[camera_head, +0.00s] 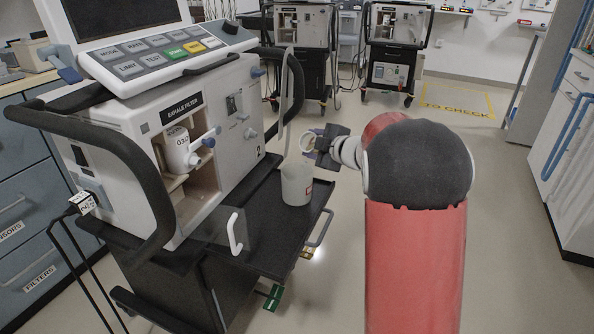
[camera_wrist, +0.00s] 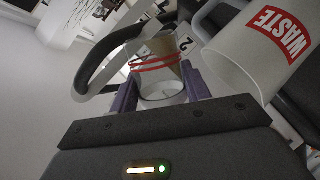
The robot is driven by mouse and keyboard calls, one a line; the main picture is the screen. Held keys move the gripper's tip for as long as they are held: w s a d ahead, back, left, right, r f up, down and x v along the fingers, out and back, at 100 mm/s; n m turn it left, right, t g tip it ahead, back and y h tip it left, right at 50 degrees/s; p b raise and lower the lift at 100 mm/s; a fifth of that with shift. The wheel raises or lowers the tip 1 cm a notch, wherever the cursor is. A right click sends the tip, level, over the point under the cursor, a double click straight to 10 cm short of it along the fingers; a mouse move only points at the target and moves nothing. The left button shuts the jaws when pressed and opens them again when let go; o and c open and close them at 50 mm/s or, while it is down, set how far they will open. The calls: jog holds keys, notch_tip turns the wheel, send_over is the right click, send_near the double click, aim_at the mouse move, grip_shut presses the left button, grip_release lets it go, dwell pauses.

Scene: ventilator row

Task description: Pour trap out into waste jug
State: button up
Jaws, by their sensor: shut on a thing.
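The waste jug (camera_head: 297,182), a whitish container, stands upright on the black shelf of the front ventilator. Its red WASTE label (camera_wrist: 278,33) shows at the upper right of the wrist view. My gripper (camera_head: 318,143) is just above and to the right of the jug. It is shut on the trap (camera_head: 307,142), a small clear cup that looks tilted near the jug's top. In the wrist view the trap (camera_wrist: 160,84), with red lines around it, sits between the purple fingers of my gripper (camera_wrist: 158,82). I cannot tell whether liquid is in it.
The front ventilator (camera_head: 150,130) has an open bay with a white 02 part (camera_head: 178,150). A clear door with a white handle (camera_head: 235,232) hangs open below it. Two more ventilators (camera_head: 398,45) stand behind. Floor to the right is clear.

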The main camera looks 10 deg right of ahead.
jog(key=shift+f+n, duration=0.4)
dwell(0.3)
jog(key=shift+s+a+r+n+t+h, duration=0.15)
jog(key=shift+r+n+t+h, duration=0.1)
jog(key=shift+n+t+h, duration=0.25)
dwell(0.5)
jog(key=shift+s+a+r+n, duration=0.15)
jog(key=shift+a+n, duration=0.15)
jog(key=shift+n, duration=0.2)
jog(key=shift+s+a+n+b, duration=0.25)
jog(key=shift+a+n+b, duration=0.05)
jog(key=shift+b, duration=0.55)
jog(key=shift+a+r+n+t+h+b, duration=0.3)
jog(key=shift+n+b, duration=0.4)
jog(key=shift+b, duration=1.45)
jog(key=shift+s+f+n+b, duration=0.15)
jog(key=shift+f+n+b, duration=0.35)
jog(key=shift+b, duration=1.35)
